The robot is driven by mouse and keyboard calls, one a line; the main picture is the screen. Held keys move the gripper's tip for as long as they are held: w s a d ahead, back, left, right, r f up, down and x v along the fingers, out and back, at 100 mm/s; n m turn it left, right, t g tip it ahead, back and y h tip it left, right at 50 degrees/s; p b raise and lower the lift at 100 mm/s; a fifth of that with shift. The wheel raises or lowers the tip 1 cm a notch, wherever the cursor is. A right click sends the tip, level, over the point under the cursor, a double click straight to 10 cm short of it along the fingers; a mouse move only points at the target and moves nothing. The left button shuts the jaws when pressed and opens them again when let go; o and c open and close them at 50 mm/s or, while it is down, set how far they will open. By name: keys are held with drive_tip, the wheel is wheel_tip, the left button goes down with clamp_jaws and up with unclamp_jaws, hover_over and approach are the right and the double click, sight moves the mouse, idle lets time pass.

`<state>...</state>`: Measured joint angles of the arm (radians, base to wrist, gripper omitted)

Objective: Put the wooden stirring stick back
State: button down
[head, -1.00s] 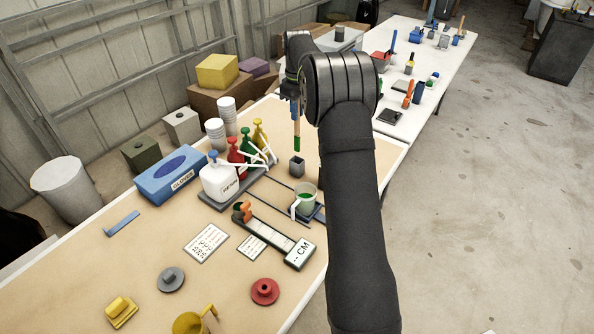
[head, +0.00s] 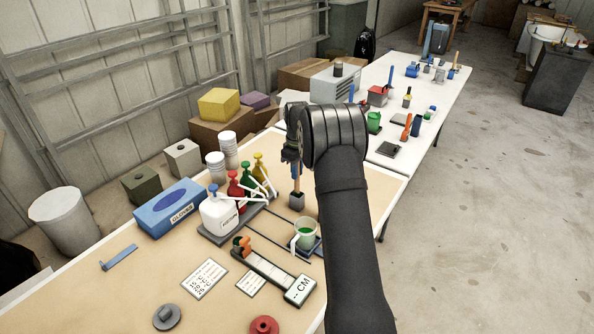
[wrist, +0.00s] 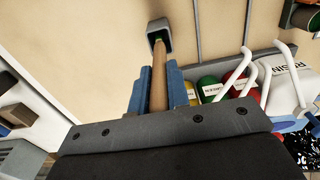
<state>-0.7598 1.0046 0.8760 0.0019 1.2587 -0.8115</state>
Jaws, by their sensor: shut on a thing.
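My gripper (wrist: 157,76) has its blue fingers shut on the wooden stirring stick (wrist: 159,88), which points down and looks about upright in the head view (head: 296,184). The small grey square holder (wrist: 159,27) stands on the tan table; it also shows in the head view (head: 296,203). The stick's green lower end is at the holder's opening and looks to be inside it. How deep it goes is hidden by the holder's walls.
Pump bottles, the white resin one (head: 220,213) among them, stand left of the holder. A cup of green liquid (head: 305,235) stands in front of it, beside a scale (head: 270,265). A second, white table (head: 455,90) lies beyond.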

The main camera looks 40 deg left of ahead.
drive_tip(key=shift+f, duration=0.1)
drive_tip(key=c, duration=1.4)
unclamp_jaws()
drive_tip(key=shift+o, duration=0.2)
wheel_tip(320, 180, up, 12)
drive_tip(key=shift+r, duration=0.15)
drive_tip(key=shift+f, duration=3.9)
